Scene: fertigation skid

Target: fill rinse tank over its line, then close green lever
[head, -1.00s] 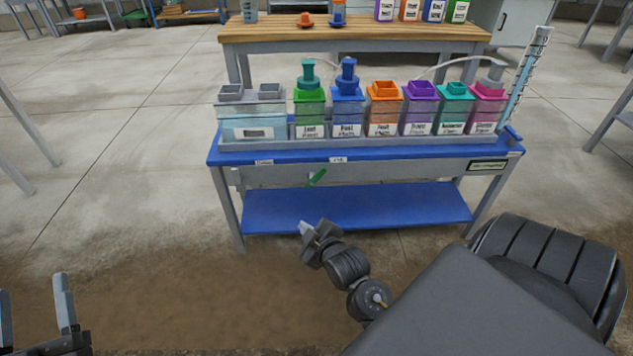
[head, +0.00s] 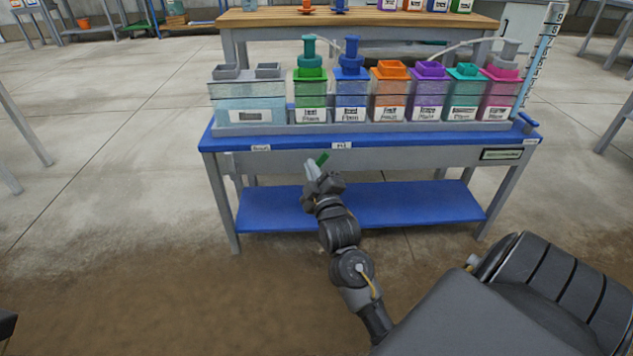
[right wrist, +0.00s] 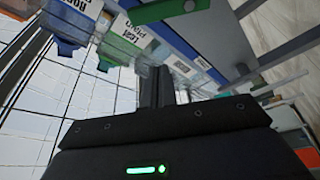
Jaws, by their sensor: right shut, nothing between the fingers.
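The rinse tank seems to be the pale, see-through tank (head: 232,102) at the left end of the bench row, with light blue liquid inside; its fill line is not readable. The green lever (head: 322,158) sticks out below the bench's front edge. My right gripper (head: 310,170) is shut and empty, just below and left of the lever and close to it; whether they touch is unclear. In the right wrist view, its closed fingers (right wrist: 156,86) point toward the bench front. A dark green bar (right wrist: 160,11) there may be the lever. Only a dark scrap, possibly my left gripper, shows at the lower left.
Coloured tanks, including green (head: 310,95) and orange (head: 389,95), stand along the blue bench (head: 420,142). A blue lower shelf (head: 420,205) lies beneath. A wooden table (head: 270,20) stands behind. The floor left of the bench is clear.

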